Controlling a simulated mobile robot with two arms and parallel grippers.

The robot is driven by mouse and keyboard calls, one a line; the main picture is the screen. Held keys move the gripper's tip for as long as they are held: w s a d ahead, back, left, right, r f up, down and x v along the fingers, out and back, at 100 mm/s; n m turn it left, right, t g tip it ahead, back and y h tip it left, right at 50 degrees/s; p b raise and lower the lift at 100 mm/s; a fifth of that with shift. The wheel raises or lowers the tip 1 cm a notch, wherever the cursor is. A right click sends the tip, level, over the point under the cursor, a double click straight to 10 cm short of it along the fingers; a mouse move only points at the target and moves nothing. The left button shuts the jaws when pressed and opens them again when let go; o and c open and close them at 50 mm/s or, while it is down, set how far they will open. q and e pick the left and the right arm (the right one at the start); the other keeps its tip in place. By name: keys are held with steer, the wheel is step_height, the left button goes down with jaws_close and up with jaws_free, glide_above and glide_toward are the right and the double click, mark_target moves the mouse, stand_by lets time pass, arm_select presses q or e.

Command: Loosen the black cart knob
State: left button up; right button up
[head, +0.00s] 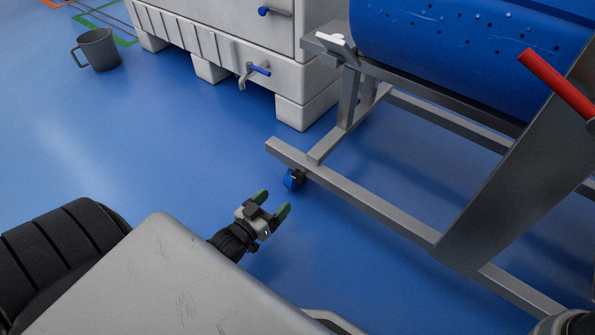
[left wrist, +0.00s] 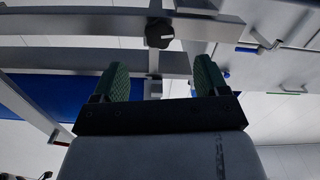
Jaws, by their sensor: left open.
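The black knob (left wrist: 159,33) shows in the left wrist view as a lobed dark knob against a grey bar of the cart frame. My left gripper (head: 272,203) is open and empty, its green fingertips pointing toward the cart's lower frame (head: 350,195). In the left wrist view the gripper (left wrist: 161,80) has its two fingers spread, with the knob beyond the tips and roughly centred between them; nothing touches it. My right gripper is not in view.
A blue perforated drum (head: 465,40) rests on the cart, with a red handle (head: 556,84) at right. A pale tank (head: 226,47) with a blue-handled tap (head: 259,70) stands behind. A grey jug (head: 98,49) is at far left. Blue floor left of the cart is clear.

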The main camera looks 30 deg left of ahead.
mark_target(297, 179)
arm_select(q)
steer(key=w+b, duration=0.2)
steer(key=w, duration=0.1)
steer(key=w+b, duration=0.2)
steer(key=w, duration=0.1)
steer(key=w+d+b, duration=0.1)
steer(key=w+b, duration=0.1)
steer(key=w, duration=0.1)
steer(key=shift+f, duration=0.1)
steer(key=shift+w, duration=0.75)
steer(key=shift+r, duration=0.2)
steer(key=c, duration=0.9)
